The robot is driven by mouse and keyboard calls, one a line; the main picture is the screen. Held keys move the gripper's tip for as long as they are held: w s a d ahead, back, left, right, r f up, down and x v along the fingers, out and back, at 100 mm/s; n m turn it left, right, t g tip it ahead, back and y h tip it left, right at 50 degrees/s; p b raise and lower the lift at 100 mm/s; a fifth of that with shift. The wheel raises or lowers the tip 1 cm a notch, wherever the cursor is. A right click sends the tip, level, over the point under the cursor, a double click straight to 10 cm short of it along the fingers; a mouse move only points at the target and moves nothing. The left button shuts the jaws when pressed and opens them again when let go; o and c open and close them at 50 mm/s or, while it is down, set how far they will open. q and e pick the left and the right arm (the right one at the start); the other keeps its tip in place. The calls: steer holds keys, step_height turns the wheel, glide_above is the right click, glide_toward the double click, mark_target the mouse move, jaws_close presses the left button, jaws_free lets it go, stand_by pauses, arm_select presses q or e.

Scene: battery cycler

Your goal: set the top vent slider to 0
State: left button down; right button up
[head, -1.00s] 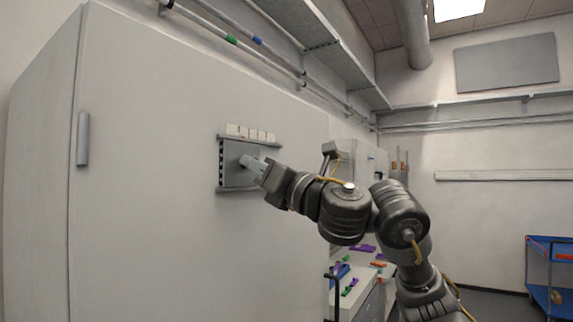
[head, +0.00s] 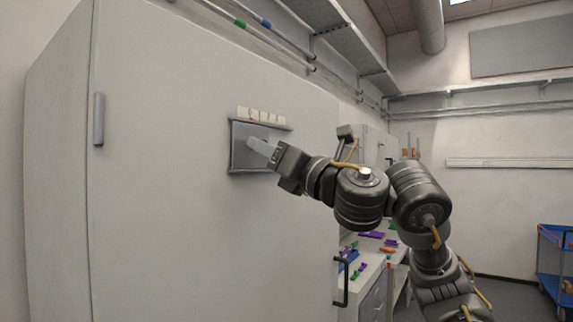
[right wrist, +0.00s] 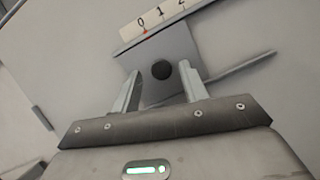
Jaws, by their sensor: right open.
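The top vent slider is a grey plate (head: 241,150) on the tall white cabinet front, under a ledge with a row of white number tiles (head: 267,115). In the right wrist view the slider plate (right wrist: 180,45) carries a round dark knob (right wrist: 161,70). The tiles 0, 1 and 2 (right wrist: 161,18) show above it, with a small red mark under the 0. My right gripper (head: 256,146) is open in front of the plate. Its two fingers (right wrist: 160,80) stand on either side of the knob, with gaps showing. My left gripper is out of view.
The white cabinet door (head: 165,200) is flat and clear, with a grey handle (head: 99,119) at its left edge. A counter with small coloured parts (head: 362,262) stands to the right. A blue cart (head: 555,262) is at far right.

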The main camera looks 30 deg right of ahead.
steer(key=b+v, duration=0.3)
steer(key=v, duration=0.6)
steer(key=shift+s+b, duration=0.25)
steer(key=shift+b, duration=0.15)
steer(key=shift+f, duration=0.15)
